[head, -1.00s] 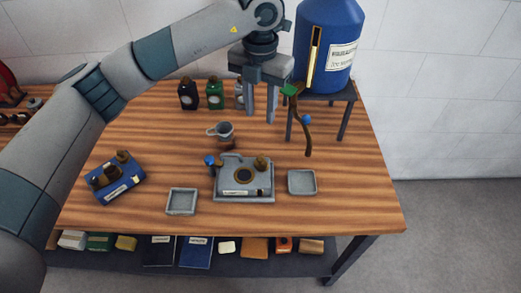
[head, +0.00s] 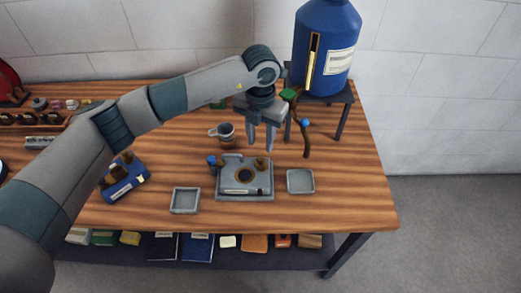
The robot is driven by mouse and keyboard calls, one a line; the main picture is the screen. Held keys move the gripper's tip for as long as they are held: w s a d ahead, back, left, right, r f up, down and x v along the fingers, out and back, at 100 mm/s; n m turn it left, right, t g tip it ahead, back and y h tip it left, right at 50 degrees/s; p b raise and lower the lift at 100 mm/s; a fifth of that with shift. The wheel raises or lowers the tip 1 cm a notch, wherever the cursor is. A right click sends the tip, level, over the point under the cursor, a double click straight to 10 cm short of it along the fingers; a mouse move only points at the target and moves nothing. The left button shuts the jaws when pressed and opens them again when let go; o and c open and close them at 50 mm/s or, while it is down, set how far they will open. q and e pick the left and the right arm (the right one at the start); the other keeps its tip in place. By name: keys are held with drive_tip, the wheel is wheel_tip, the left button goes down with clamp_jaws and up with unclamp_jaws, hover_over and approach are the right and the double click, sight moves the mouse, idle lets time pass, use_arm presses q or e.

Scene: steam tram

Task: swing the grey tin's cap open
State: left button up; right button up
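The grey tin (head: 232,188) sits on a grey tray near the middle of the wooden table. A round dark ring with a brown centre (head: 244,176) is on its top, and a brown knob (head: 261,162) stands at its back right. I cannot tell from here which part is the cap or whether it is open. A blue knob (head: 212,161) stands at its left. My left gripper (head: 262,148) points down just behind and above the brown knob, its two fingers apart with nothing between them. Contact is not visible. My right gripper is not in view.
Small square trays flank the grey tin, left (head: 185,208) and right (head: 301,190). A metal cup (head: 226,132) stands behind it. A large blue tank (head: 312,75) on a stand, with a bent brown spout (head: 305,140), is close right of my gripper.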

sight(260, 159)
use_arm(q)
wheel_tip(260, 159, down, 6)
drive_tip(key=shift+f+p, duration=0.1)
drive_tip(key=shift+p, duration=1.1)
drive_tip(key=shift+f, duration=0.55)
drive_tip(key=shift+c, duration=0.6)
clamp_jaws()
